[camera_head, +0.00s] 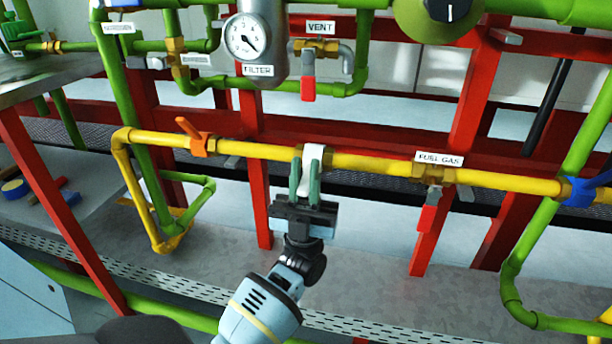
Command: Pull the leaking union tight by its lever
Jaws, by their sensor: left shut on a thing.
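A yellow pipe runs across the middle, with an orange union (203,146) whose short lever (187,127) points up and left. A white union piece (314,154) sits around the same pipe nearer the centre. A blue union (578,191) is at the right edge, its lever (604,178) pointing up and right. My left gripper (307,172) reaches up from below, its green fingers shut on the white piece, most likely its lever, which they partly hide. No leak can be made out. My right gripper is not in view.
Red-handled valves hang near the VENT label (321,27) and the FUEL GAS label (439,158). A pressure gauge (244,37) is above. Red uprights (257,190) and green pipes (515,255) flank my arm. The grey floor strip (365,245) behind my wrist is bare.

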